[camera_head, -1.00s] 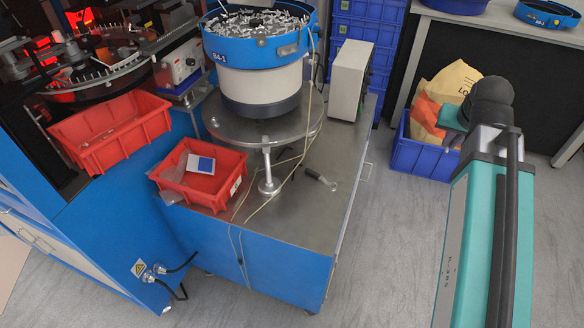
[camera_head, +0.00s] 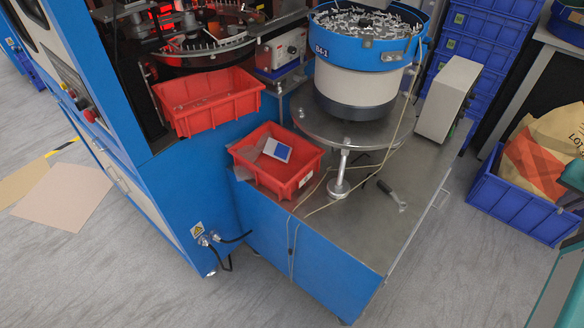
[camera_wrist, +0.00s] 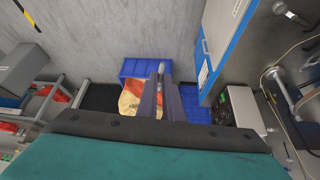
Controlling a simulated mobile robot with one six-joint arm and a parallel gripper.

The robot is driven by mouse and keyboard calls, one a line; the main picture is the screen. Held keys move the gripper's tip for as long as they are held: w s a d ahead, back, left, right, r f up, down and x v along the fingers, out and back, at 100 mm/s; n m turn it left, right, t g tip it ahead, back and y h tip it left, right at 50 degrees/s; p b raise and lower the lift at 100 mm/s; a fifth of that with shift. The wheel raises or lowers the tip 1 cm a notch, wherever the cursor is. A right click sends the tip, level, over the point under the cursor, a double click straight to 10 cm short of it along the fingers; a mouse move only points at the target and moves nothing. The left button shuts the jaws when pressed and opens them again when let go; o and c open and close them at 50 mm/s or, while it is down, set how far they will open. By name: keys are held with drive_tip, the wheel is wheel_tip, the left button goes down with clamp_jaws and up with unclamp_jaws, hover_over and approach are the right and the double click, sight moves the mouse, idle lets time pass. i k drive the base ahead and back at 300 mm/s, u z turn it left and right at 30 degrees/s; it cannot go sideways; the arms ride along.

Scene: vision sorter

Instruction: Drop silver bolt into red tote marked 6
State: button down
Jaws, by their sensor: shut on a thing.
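In the wrist view my gripper (camera_wrist: 160,80) is shut on a small silver bolt (camera_wrist: 161,68), which shows at the fingertips. Below it are a blue crate and the floor. In the head view only a teal piece of my arm shows at the right edge; the gripper is out of that view. One red tote (camera_head: 298,184) sits on the steel bench with a white and blue card in it and a small pale label on its side. Another red tote (camera_head: 215,118) hangs at the machine's front. I cannot read a 6 on either.
A blue bowl feeder (camera_head: 366,52) full of silver bolts stands on the bench (camera_head: 370,225). A grey box (camera_head: 447,98) and a black-handled tool (camera_head: 392,195) are beside it. A blue crate (camera_head: 520,212) with sacks stands on the floor at right.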

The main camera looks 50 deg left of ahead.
sight(269, 168)
drive_tip(key=z, duration=0.05)
drive_tip(key=k, duration=1.2)
drive_tip(key=u, duration=1.65)
drive_tip(key=i, duration=1.05)
drive_tip(key=z, duration=0.15)
